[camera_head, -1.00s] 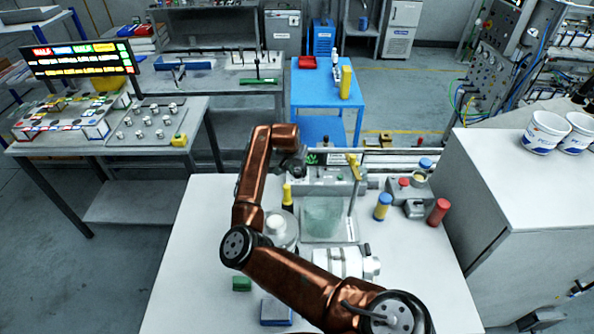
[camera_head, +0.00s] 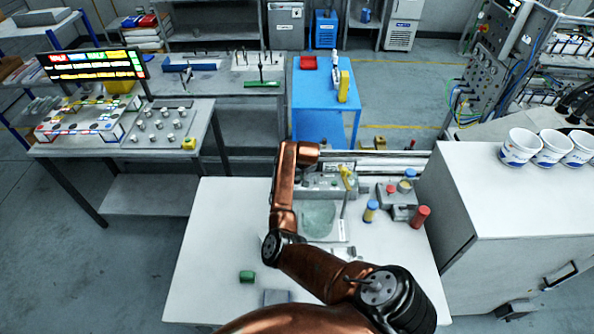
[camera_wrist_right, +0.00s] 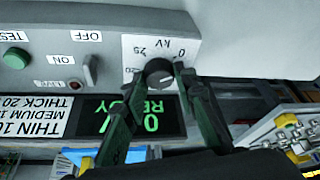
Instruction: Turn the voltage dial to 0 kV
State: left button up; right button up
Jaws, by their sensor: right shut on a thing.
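The voltage dial (camera_wrist_right: 159,72) is a round black knob on a white scale plate marked kV, with a 0 and other numbers around it. The right wrist view shows it rotated. My right gripper (camera_wrist_right: 160,78) has its two dark fingers on either side of the knob, shut on it. The knob's pointer is too unclear to read. The green display (camera_wrist_right: 130,122) beside it reads 0 READY. In the head view the control box (camera_head: 325,186) stands at the back of the white bench; my copper right arm reaches it and hides the dial. My left gripper is out of view.
A green TEST button (camera_wrist_right: 16,58) and an ON/OFF switch area share the panel. A blue-yellow bottle (camera_head: 370,211), a red cylinder (camera_head: 420,217) and a green block (camera_head: 246,277) stand on the white bench (camera_head: 205,235). White cups (camera_head: 520,147) stand on the right cabinet.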

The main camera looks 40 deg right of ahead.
jog(key=shift+d+r+n+y+p, duration=0.1)
jog(key=shift+n+y+p, duration=0.4)
jog(key=shift+n+p, duration=0.8)
jog(key=o, duration=1.1)
jog(key=v, duration=1.2)
jog(key=shift+s, duration=0.15)
